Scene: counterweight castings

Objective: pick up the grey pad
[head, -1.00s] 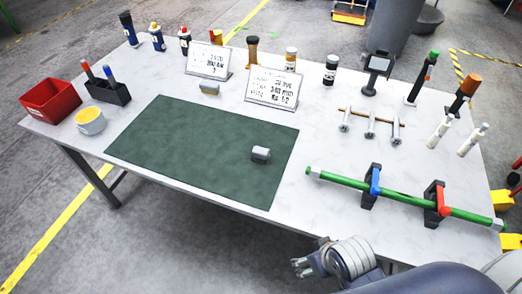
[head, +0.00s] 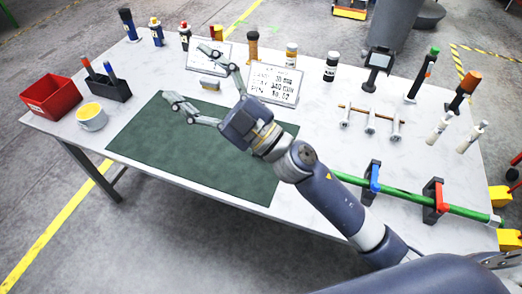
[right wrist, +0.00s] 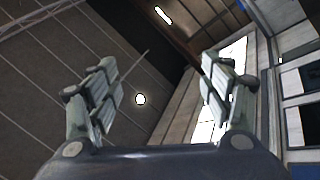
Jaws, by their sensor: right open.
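A small grey pad-like block with a yellow part (head: 210,83) rests on the table behind the dark green mat (head: 150,135), in front of the white sign cards. In the head view it appears between the spread fingers of my right gripper (head: 187,74). That gripper is open and empty, raised above the table. Its two fingers also show wide apart in the right wrist view (right wrist: 157,75), against ceiling and wall. The second small grey block, seen earlier on the mat, is now hidden behind my right gripper and arm. My left gripper is not in view.
Sign cards (head: 274,84) and bottles line the back. A green rod (head: 405,195) in dark stands lies at right. The mat's left part is clear.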

